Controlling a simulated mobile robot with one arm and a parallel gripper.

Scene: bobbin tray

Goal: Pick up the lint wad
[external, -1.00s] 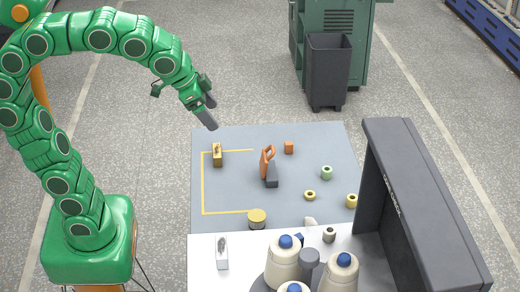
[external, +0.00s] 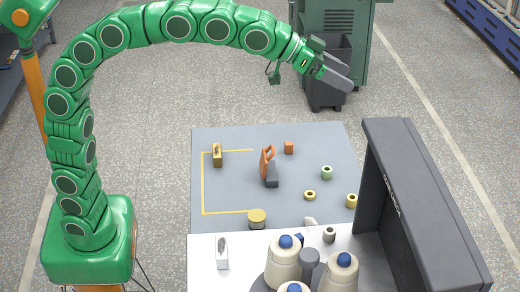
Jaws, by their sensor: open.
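My gripper (external: 343,81) is open and empty. It is held high at the upper right, far from the lump, and shows in front of the dark bin.
The grey mat (external: 235,185) holds an orange-handled tool (external: 267,164), an orange block (external: 289,147), a yellow tin (external: 257,218) and several bobbins. Cream cones (external: 340,277) and a tall dark panel (external: 420,200) crowd the right. A dark bin (external: 328,98) stands behind.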

